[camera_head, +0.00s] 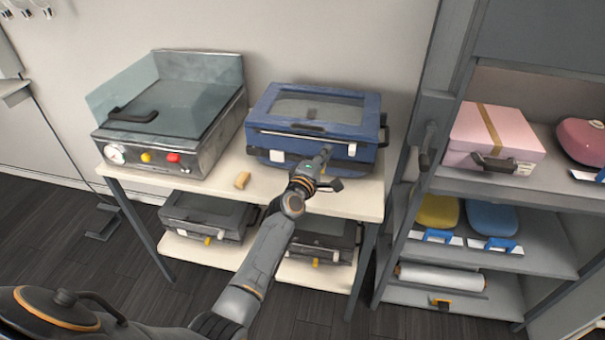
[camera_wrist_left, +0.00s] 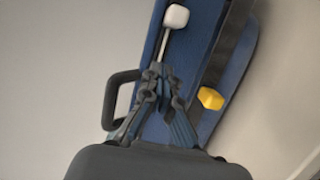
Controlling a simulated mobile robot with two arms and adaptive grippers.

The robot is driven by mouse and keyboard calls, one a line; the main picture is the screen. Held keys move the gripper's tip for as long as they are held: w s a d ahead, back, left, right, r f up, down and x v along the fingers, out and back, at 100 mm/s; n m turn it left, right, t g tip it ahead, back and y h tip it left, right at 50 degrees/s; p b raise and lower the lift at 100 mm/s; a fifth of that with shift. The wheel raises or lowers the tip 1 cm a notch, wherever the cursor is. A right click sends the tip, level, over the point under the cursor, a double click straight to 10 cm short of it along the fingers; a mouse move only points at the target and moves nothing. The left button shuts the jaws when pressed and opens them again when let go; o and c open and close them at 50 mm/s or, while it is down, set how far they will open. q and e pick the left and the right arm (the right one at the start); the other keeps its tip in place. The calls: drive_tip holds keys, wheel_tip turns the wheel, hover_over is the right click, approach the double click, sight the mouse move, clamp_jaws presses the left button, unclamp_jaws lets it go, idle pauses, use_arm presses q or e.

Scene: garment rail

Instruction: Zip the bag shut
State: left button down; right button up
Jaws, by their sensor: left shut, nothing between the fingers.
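The blue bag (camera_head: 313,112) lies flat on the upper shelf, with a clear window in its lid and a pale strip along its front. A dark handle shows at its right end. My left gripper (camera_head: 325,154) is shut and empty at the bag's front right, and its fingers hide part of the front. In the left wrist view, the fingers (camera_wrist_left: 163,88) are over the blue bag side (camera_wrist_left: 198,50). A pale block on a rod (camera_wrist_left: 175,17) is beyond the fingertips, and a dark handle (camera_wrist_left: 124,100) is beside them. I cannot tell whether the fingers touch the bag.
A grey machine with a glass cover (camera_head: 170,105) stands left of the bag. A small tan block (camera_head: 242,180) lies on the cream shelf (camera_head: 215,195). Dark cases (camera_head: 205,215) sit below. A grey rack post (camera_head: 430,120) stands close on the right, beside a pink case (camera_head: 493,135).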

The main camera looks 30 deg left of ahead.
use_arm(q)
drive_tip(key=s, duration=1)
drive_tip(key=s+d+f+m+g, duration=0.25)
drive_tip(key=s+f, duration=0.35)
drive_tip(key=f, duration=0.6)
drive_tip(key=s+d+f+m+g, duration=0.1)
drive_tip(key=s+f+m+g, duration=0.3)
drive_tip(key=f, duration=0.8)
drive_tip(key=s+d+f+m+g, duration=0.25)
drive_tip(key=s+f, duration=0.45)
drive_tip(key=f, duration=0.6)
drive_tip(key=s+a+f+m+g, duration=0.1)
drive_tip(key=s+f, duration=0.5)
drive_tip(key=s, duration=0.6)
drive_tip(key=s+a+f+m+g, duration=0.1)
drive_tip(key=s+f+m+g, duration=0.3)
drive_tip(key=s, duration=0.8)
drive_tip(key=s+a+f+m+g, duration=0.2)
drive_tip(key=s+f+m, duration=0.4)
drive_tip(key=s, duration=0.6)
drive_tip(key=shift+s+f+g, duration=0.35)
drive_tip(key=shift+f+g, duration=0.15)
drive_tip(key=shift+f, duration=0.35)
use_arm(e)
drive_tip(key=shift+a+f, duration=0.2)
drive_tip(key=shift+a, duration=0.3)
